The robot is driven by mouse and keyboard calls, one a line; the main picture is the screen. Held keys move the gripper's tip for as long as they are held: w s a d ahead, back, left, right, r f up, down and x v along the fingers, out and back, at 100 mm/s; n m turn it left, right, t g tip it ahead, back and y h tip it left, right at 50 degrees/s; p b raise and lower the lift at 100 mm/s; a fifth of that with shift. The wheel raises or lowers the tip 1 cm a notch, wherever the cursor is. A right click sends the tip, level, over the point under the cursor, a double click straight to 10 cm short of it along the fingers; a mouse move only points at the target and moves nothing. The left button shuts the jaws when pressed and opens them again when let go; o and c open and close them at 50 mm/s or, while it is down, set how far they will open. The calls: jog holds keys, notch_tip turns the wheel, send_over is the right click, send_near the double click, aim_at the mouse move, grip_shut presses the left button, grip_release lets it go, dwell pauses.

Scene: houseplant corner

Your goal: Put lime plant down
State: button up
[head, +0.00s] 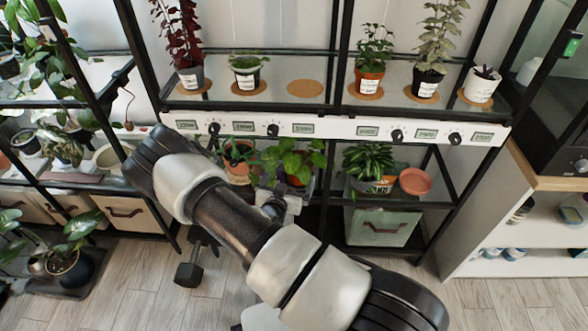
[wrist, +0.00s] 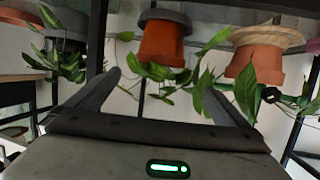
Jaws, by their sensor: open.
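A bright green leafy plant in an orange pot, which looks like the lime plant (head: 291,158), stands on the lower shelf level, below the white control strip. My gripper (head: 285,197) is low in front of it, partly hidden by my arm. The wrist view appears upside down; there the orange pot (wrist: 162,42) is upper middle, its leaves hanging between and beyond my open fingers (wrist: 163,82). The fingers are apart and hold nothing; the pot is beyond their tips. How its base rests is hidden in the head view.
The upper shelf holds several potted plants on cork mats and one bare cork mat (head: 305,88). The white control strip (head: 340,128) overhangs.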

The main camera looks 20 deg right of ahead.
jog(key=s+a+r+g+y, duration=0.2)
jog(key=a+r+y, duration=0.15)
jog(key=r, duration=0.55)
jog(key=s+a+r+n+g+y, duration=0.1)
jog(key=a+r+y, duration=0.1)
jog(key=a+r, duration=0.45)
jog(key=s+a+r+g+y, duration=0.2)
jog(key=a+r+y, duration=0.1)
jog(key=r, duration=0.7)
jog(key=s+d+r+n, duration=0.1)
jog(key=s+r, duration=0.3)
jog(key=s, duration=0.4)
jog(key=s+d+r+n+g, duration=0.1)
jog(key=s+d+r+n, duration=0.1)
jog(key=s+r, duration=0.3)
jog(key=s+d+r+n, duration=0.2)
jog(key=s+r, duration=0.3)
jog(key=s, duration=0.6)
jog(key=shift+s+d+n+g, duration=0.2)
jog(key=shift+s+n+g, duration=0.1)
jog(key=shift+n, duration=0.1)
jog(key=shift+r, duration=0.1)
